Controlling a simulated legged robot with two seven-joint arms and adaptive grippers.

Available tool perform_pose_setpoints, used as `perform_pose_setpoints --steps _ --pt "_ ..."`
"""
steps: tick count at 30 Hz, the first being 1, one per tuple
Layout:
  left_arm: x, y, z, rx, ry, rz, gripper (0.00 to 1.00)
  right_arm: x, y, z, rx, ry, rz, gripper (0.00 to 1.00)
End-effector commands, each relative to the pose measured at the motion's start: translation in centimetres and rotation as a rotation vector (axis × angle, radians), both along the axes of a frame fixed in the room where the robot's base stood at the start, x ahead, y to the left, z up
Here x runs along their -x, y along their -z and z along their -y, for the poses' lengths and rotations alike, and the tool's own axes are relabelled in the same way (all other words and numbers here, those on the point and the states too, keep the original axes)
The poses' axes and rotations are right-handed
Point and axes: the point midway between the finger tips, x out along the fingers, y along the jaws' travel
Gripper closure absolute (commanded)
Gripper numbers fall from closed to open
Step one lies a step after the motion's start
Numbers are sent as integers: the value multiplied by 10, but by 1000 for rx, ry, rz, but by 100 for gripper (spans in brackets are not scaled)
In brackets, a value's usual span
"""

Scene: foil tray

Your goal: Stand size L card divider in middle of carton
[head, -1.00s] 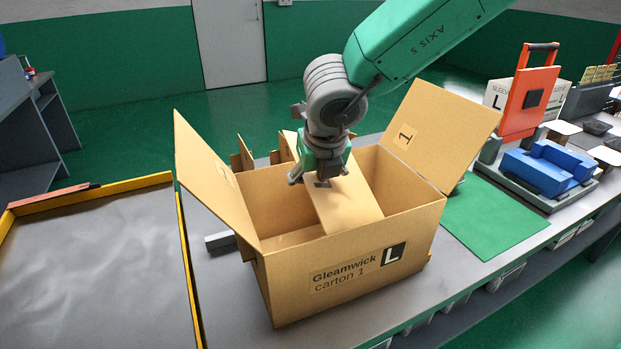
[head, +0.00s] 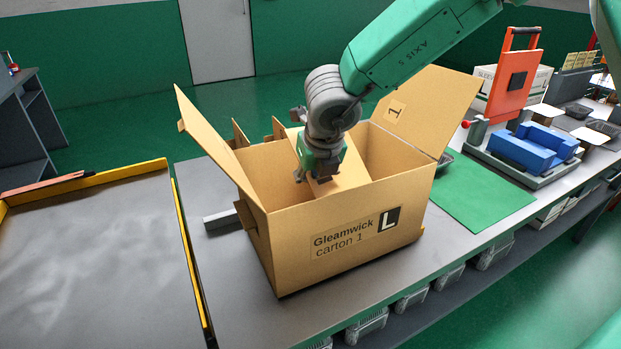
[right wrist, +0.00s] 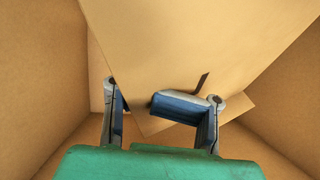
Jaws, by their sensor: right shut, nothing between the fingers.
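The open carton (head: 398,222), marked "Gleamwick carton 1" and "L", stands on the grey bench with its flaps spread. A tan card panel, which looks like the divider (head: 352,168), is inside it, tilted rather than upright. The panel also fills the upper middle of the right wrist view (right wrist: 190,40), with a dark slot near its lower edge. My right gripper (head: 322,180) is shut and empty, down at the carton's mouth in front of the panel. Its fingers (right wrist: 137,104) are close to the panel's lower part; whether they touch is unclear. My left gripper is not in view.
A yellow-edged grey tray (head: 90,250) lies at the left. A green mat (head: 485,198), a blue block (head: 535,148) and an orange board (head: 512,85) are at the right. A grey bar (head: 220,220) lies beside the carton's left side. The carton's flaps stand out around my arm.

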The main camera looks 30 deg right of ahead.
Motion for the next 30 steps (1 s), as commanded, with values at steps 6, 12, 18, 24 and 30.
perform_pose_setpoints --steps 6,12,18,24,30 --pt "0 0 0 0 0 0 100 4 4 0 2 5 -9 46" --pt "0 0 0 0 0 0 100 4 0 -2 4 2 -4 46" --pt "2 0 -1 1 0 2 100 7 -13 -4 3 2 0 46" --pt "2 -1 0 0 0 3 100 22 -51 -4 -1 4 1 46" --pt "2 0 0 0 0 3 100 37 -86 -5 -3 3 -1 46"
